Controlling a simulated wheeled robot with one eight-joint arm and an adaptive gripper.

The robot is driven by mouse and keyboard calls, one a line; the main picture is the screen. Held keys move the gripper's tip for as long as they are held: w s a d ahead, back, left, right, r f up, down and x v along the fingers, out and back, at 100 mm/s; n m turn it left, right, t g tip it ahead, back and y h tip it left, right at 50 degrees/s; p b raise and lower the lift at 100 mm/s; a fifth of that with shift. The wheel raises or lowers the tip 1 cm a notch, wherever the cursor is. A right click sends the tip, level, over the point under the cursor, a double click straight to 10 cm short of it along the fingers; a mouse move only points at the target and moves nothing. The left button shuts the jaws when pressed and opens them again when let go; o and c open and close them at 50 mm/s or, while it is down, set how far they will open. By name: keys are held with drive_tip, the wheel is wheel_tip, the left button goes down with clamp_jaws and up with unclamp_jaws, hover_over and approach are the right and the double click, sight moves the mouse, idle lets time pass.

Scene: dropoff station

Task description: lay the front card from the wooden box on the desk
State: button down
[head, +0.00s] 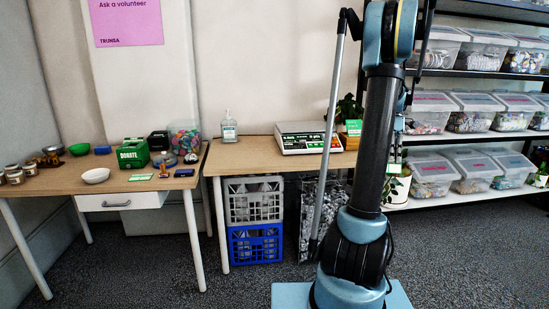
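A small upright green card (354,128) stands at the right end of the right desk (250,155), beside the scale. Something brown under it may be the wooden box, but my arm and the small size hide the details. My arm rises in front of that end of the desk. What may be my gripper is a narrow part just right of the arm column, largely hidden behind it; its fingers are not clear. A small green and white piece (393,168) shows below that part; I cannot tell whether it is held.
A scale (308,138) and a clear bottle (229,127) stand on the right desk, with bare top between them. The left desk (60,183) holds a green donate box (133,153), a white bowl (96,175) and jars. Shelves with clear bins (434,172) stand at right.

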drive_tip(key=w+a+f+m+t+y, duration=0.1)
drive_tip(key=w+a+f+m+t, duration=0.1)
drive_tip(key=w+a+f+m, duration=0.55)
drive_tip(key=w+a+f+m+t+y, duration=0.1)
drive_tip(key=w+a+f+m+y, duration=0.2)
drive_tip(key=a, duration=0.8)
drive_tip(key=w+a+f+m+t, duration=0.2)
drive_tip(key=w+a+f+m, duration=0.45)
drive_tip(key=a, duration=0.25)
wheel_tip(320, 180, down, 13)
drive_tip(key=s, duration=0.2)
drive_tip(key=shift+s+f+n, duration=0.15)
drive_tip(key=shift+s+n, duration=0.05)
drive_tip(key=shift+n, duration=0.2)
